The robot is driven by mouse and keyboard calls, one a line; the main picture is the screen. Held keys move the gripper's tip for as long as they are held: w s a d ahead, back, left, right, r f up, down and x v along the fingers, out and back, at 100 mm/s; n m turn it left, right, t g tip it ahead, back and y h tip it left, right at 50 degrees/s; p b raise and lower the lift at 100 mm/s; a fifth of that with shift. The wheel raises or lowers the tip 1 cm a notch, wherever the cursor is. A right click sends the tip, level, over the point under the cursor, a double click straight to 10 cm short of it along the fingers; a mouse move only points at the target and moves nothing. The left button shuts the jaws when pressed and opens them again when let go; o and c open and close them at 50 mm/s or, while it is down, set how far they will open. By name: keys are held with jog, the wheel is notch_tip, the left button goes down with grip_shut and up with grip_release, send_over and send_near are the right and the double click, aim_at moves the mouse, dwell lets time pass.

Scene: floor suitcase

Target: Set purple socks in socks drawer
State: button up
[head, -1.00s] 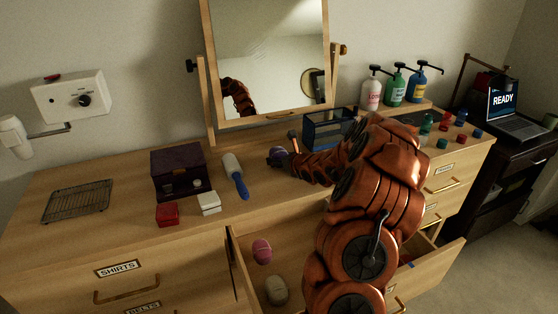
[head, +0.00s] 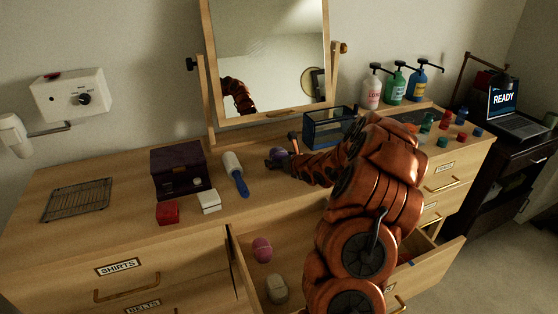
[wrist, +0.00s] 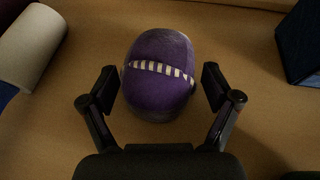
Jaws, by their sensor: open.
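The purple socks (wrist: 158,84), a rolled ball with a striped band, lie on the dresser top. In the head view the socks (head: 277,153) show small beside the end of my arm. My gripper (wrist: 161,88) is open, with one finger on each side of the socks; whether the fingers touch them I cannot tell. In the head view my gripper (head: 290,153) is at the socks, partly hidden. An open drawer (head: 240,270) below holds a pink sock ball (head: 262,249) and a pale sock ball (head: 277,289); my arm hides part of it, and no label shows on it.
A blue mesh bin (head: 328,130) is behind my arm. Pump bottles (head: 395,86) stand at the back right.

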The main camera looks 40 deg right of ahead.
jog(key=shift+r+p, duration=0.25)
jog(key=shift+p, duration=0.05)
jog(key=shift+s+b, duration=0.3)
jog(key=b+v, duration=0.1)
jog(key=v, duration=0.8)
jog(key=shift+s+r+b, duration=0.15)
jog(key=shift+s+b, duration=0.1)
jog(key=shift+b, duration=0.15)
jog(key=shift+v, duration=0.9)
